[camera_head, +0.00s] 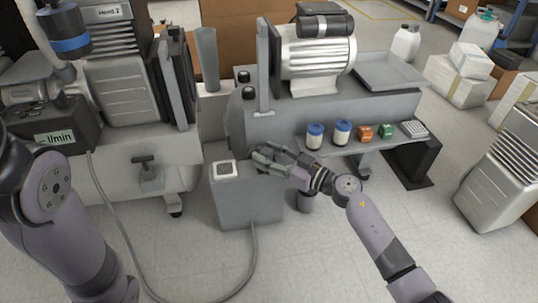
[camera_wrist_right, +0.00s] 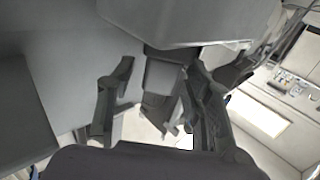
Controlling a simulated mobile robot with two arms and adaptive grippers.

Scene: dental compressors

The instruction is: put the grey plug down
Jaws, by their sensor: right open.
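My right gripper (camera_head: 262,155) is open, over the right edge of a grey box (camera_head: 245,200) and in front of the right compressor's grey tank (camera_head: 270,120). In the right wrist view the fingers (camera_wrist_right: 150,100) are spread. A grey block (camera_wrist_right: 165,72) shows between or beyond them; I cannot tell whether it is the grey plug or touches them. I cannot pick out the plug for certain in the head view. The box has a white square socket plate (camera_head: 225,169) on top, left of the gripper.
A grey hose (camera_head: 252,262) loops over the floor from the box towards the left compressor (camera_head: 145,150). The front floor has free room.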

